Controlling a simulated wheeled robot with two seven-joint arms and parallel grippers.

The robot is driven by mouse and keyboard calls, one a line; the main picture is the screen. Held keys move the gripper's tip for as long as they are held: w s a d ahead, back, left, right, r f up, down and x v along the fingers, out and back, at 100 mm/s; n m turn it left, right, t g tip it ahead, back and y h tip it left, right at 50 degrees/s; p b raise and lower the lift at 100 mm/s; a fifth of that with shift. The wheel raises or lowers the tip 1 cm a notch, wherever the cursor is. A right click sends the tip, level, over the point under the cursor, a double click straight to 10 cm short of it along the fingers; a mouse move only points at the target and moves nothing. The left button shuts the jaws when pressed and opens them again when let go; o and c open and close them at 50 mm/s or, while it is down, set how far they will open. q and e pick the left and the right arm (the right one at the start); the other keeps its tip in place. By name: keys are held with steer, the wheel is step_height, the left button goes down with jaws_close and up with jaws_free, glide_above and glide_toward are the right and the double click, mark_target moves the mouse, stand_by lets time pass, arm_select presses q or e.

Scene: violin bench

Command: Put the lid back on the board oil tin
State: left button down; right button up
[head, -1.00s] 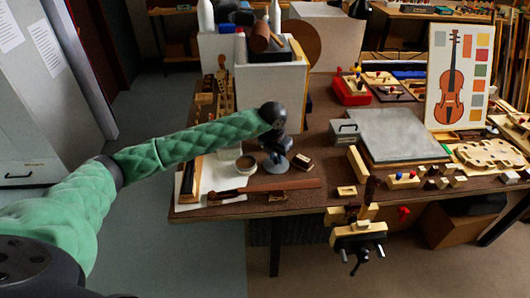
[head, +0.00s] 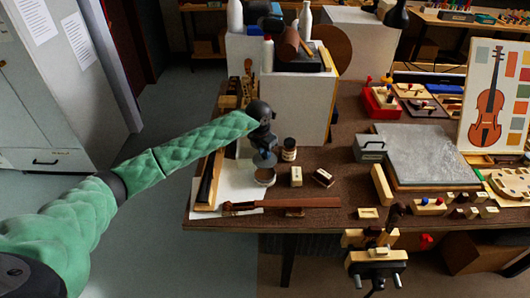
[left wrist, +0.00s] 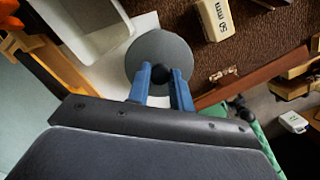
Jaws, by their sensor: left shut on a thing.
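My left gripper (head: 265,148) has its blue fingers shut on the dark knob (left wrist: 161,73) of a round grey lid (left wrist: 160,52). In the head view the lid (head: 265,160) is level, just above the board oil tin (head: 265,179). The tin is a short round can standing on the white sheet at the bench's left end. In the left wrist view the lid hides the tin. I cannot tell whether the lid touches the rim. My right gripper is in neither view.
A small dark jar (head: 289,150) and a pale block (head: 296,176) stand right of the tin. A violin neck (head: 290,203) lies in front. A grey slab (head: 425,152) lies farther right.

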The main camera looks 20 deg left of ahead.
mark_target(264, 159)
arm_select(q)
steer(key=shift+w+f, duration=0.1)
steer(key=shift+f, duration=0.8)
steer(key=shift+f+b, duration=0.45)
steer(key=shift+f, duration=0.8)
steer(key=shift+f+b, duration=0.5)
steer(key=shift+f, duration=0.05)
steer(key=shift+f+b, duration=0.35)
steer(key=shift+f, duration=0.2)
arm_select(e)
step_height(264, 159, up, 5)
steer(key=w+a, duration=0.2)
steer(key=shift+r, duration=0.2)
arm_select(q)
steer(key=shift+b, duration=0.6)
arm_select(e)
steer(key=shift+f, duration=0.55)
arm_select(q)
steer(key=shift+f+b, duration=0.15)
steer(key=shift+b, duration=0.5)
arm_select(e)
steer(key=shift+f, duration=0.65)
